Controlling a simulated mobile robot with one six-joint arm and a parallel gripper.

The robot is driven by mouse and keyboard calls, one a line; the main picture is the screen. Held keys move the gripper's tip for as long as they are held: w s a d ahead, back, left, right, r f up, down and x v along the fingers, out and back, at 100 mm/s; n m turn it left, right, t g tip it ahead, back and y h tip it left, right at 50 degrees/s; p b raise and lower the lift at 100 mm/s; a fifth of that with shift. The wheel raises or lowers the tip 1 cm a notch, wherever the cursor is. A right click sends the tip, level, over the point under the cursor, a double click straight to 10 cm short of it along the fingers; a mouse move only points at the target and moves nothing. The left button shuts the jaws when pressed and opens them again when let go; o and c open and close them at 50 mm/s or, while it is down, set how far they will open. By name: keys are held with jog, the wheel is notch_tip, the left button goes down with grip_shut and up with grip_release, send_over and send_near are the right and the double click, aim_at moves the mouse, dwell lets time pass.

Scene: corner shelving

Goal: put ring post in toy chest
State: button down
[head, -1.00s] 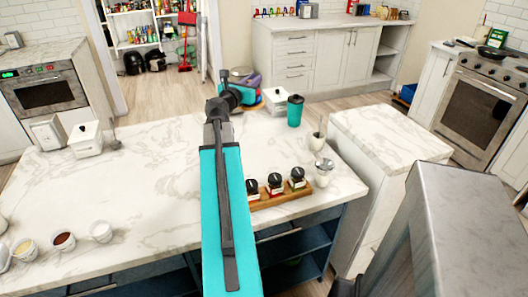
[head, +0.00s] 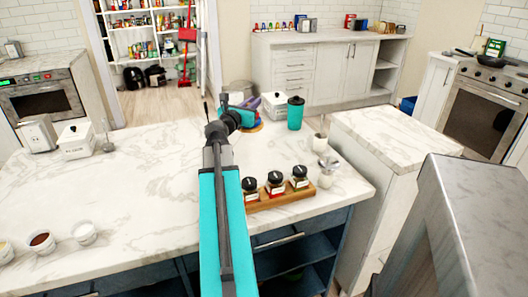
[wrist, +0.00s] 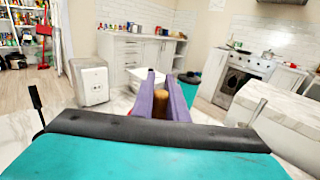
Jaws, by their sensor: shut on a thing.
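My gripper (head: 254,112) is at the far edge of the marble island, shut on the ring post (head: 258,126). In the head view only a little of its blue, red and orange rings shows beside the gripper. In the wrist view the purple fingers of my gripper (wrist: 160,95) stand on either side of the brown wooden peg of the ring post (wrist: 160,104). The lower part of the post is hidden behind my wrist there. I cannot tell whether it touches the counter. I cannot make out a toy chest in either view.
A teal cup (head: 295,113) and a white canister (head: 275,104) stand just right of my gripper. A spice rack (head: 277,195) and small white pots (head: 326,172) are nearer. White bowls (head: 84,233) sit front left. The island's middle left is clear.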

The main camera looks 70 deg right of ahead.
dwell(0.3)
jog(key=shift+f+b, duration=0.7)
jog(key=shift+f, duration=2.45)
jog(key=shift+f, duration=0.1)
jog(key=shift+f+b, duration=0.45)
jog(key=shift+f, duration=1.3)
jog(key=shift+f, duration=0.2)
jog(key=c, duration=1.7)
grip_release()
jog(key=shift+c, duration=0.2)
jog(key=shift+r, duration=0.15)
jog(key=shift+a, duration=0.1)
